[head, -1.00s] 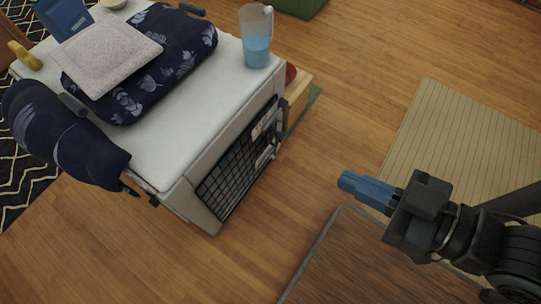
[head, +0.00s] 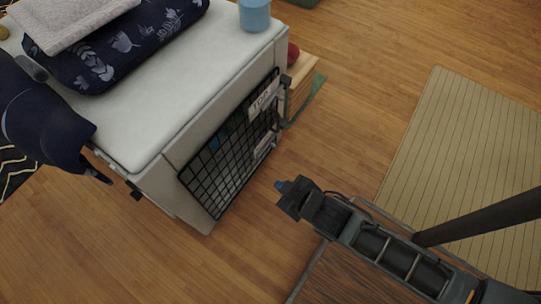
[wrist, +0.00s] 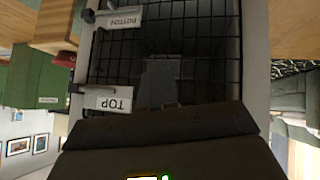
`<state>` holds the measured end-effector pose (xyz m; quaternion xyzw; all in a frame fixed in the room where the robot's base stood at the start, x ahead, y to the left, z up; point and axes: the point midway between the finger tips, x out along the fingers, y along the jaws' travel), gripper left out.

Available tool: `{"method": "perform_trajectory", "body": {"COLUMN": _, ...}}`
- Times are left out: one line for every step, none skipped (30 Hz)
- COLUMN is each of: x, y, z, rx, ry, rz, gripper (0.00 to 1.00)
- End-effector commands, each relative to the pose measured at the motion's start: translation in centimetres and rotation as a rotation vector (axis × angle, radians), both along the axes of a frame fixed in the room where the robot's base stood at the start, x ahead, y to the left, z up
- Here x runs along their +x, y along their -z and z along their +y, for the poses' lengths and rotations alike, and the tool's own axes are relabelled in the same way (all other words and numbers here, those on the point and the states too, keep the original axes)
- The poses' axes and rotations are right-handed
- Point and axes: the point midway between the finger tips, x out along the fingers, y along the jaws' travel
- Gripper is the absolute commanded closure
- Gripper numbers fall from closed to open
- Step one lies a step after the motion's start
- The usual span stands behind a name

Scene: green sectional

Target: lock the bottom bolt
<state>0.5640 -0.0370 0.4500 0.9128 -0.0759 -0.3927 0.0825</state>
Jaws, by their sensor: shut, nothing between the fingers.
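The pet crate (head: 200,85) is white with a black wire door (head: 225,165) that looks closed. The door carries a TOP label (head: 263,98) and, lower down, a second pale label (head: 267,146). In the upside-down wrist view, the BOTTOM label (wrist: 123,20) is beside the bottom bolt (wrist: 88,16), and the TOP label (wrist: 108,102) is beside the top bolt (wrist: 75,88). Whether the bottom bolt is slid home is too small to tell. My gripper (head: 281,185), with blue fingertips, is shut and empty, in front of the door and apart from it.
A wooden tabletop (head: 335,275) lies under my arm. Open floor lies right of the crate.

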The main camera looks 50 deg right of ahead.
Motion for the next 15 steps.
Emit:
{"method": "perform_trajectory", "body": {"x": 1.5, "y": 2.7, "z": -0.6, "rx": -0.014, "ry": 0.014, "rz": 0.022, "gripper": 1.0}}
{"method": "perform_trajectory", "body": {"x": 2.1, "y": 3.8, "z": -1.0, "rx": -0.025, "ry": 0.023, "rz": 0.04, "gripper": 1.0}}
{"method": "perform_trajectory", "body": {"x": 3.0, "y": 5.1, "z": -1.5, "rx": -0.037, "ry": 0.037, "rz": 0.063, "gripper": 1.0}}
{"method": "perform_trajectory", "body": {"x": 3.7, "y": 6.1, "z": -1.9, "rx": -0.047, "ry": 0.045, "rz": 0.078, "gripper": 1.0}}
{"method": "perform_trajectory", "body": {"x": 4.4, "y": 7.0, "z": -2.4, "rx": -0.057, "ry": 0.056, "rz": 0.094, "gripper": 1.0}}
{"method": "perform_trajectory", "body": {"x": 5.4, "y": 8.2, "z": -3.0, "rx": -0.07, "ry": 0.07, "rz": 0.116, "gripper": 1.0}}
{"method": "perform_trajectory", "body": {"x": 6.0, "y": 9.0, "z": -3.5, "rx": -0.081, "ry": 0.081, "rz": 0.133, "gripper": 1.0}}
{"method": "perform_trajectory", "body": {"x": 6.6, "y": 9.8, "z": -3.9, "rx": -0.091, "ry": 0.092, "rz": 0.149, "gripper": 1.0}}
{"method": "perform_trajectory", "body": {"x": 7.5, "y": 10.8, "z": -4.5, "rx": -0.105, "ry": 0.106, "rz": 0.169, "gripper": 1.0}}
{"method": "perform_trajectory", "body": {"x": 8.1, "y": 11.4, "z": -5.0, "rx": -0.113, "ry": 0.117, "rz": 0.183, "gripper": 1.0}}
{"method": "perform_trajectory", "body": {"x": 8.7, "y": 12.0, "z": -5.4, "rx": -0.123, "ry": 0.127, "rz": 0.197, "gripper": 1.0}}
{"method": "perform_trajectory", "body": {"x": 9.4, "y": 12.6, "z": -6.0, "rx": -0.135, "ry": 0.141, "rz": 0.214, "gripper": 1.0}}
{"method": "perform_trajectory", "body": {"x": 9.8, "y": 13.1, "z": -6.4, "rx": -0.143, "ry": 0.15, "rz": 0.227, "gripper": 1.0}}
{"method": "perform_trajectory", "body": {"x": 10.3, "y": 13.4, "z": -6.7, "rx": -0.15, "ry": 0.158, "rz": 0.237, "gripper": 1.0}}
{"method": "perform_trajectory", "body": {"x": 10.8, "y": 13.8, "z": -7.2, "rx": -0.161, "ry": 0.169, "rz": 0.25, "gripper": 1.0}}
